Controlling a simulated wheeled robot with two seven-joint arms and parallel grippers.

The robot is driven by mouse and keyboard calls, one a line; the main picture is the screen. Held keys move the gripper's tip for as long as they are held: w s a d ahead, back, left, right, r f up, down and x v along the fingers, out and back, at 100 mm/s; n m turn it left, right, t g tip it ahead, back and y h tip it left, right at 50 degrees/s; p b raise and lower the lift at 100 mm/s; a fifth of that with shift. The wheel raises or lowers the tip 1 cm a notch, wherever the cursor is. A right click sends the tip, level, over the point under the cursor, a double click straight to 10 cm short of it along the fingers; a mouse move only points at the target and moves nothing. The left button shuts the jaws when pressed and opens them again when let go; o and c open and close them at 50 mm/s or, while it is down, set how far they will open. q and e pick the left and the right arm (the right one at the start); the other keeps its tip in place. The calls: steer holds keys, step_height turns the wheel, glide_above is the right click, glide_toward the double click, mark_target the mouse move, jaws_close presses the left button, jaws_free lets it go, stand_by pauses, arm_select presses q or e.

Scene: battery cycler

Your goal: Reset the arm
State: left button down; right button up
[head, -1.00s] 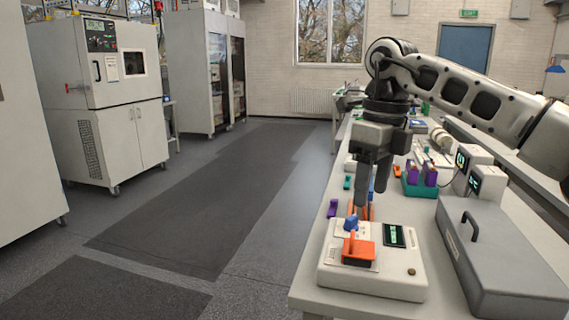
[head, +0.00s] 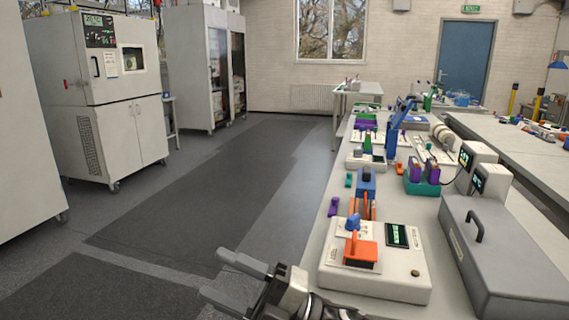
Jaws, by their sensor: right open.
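My right gripper (head: 222,276) is at the bottom of the head view, left of the workbench's front corner and over the floor. Its two fingers point left and stand apart, with nothing between them. The battery cycler (head: 375,265), a white box with a small screen, an orange lever (head: 360,250) and a blue part (head: 352,223), sits at the near end of the bench. My right gripper is clear of it. My left gripper is not in view.
The bench (head: 312,262) also carries a long grey case (head: 505,255) with a handle, a green tray (head: 420,187) with purple pieces, and two display units (head: 490,182). A white test chamber (head: 98,95) stands at the left. The floor between is free.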

steer(key=d+f+m+t+h, duration=1.35)
steer(key=f+m, duration=0.25)
steer(key=m, duration=0.8)
steer(key=s+d+f+m+g+h, duration=0.5)
steer(key=s+d+f, duration=0.3)
steer(key=s+f, duration=0.4)
steer(key=shift+s+d+f+m+g+h, duration=0.15)
steer(key=shift+s+d+m+g+h, duration=0.3)
steer(key=shift+s+g, duration=0.3)
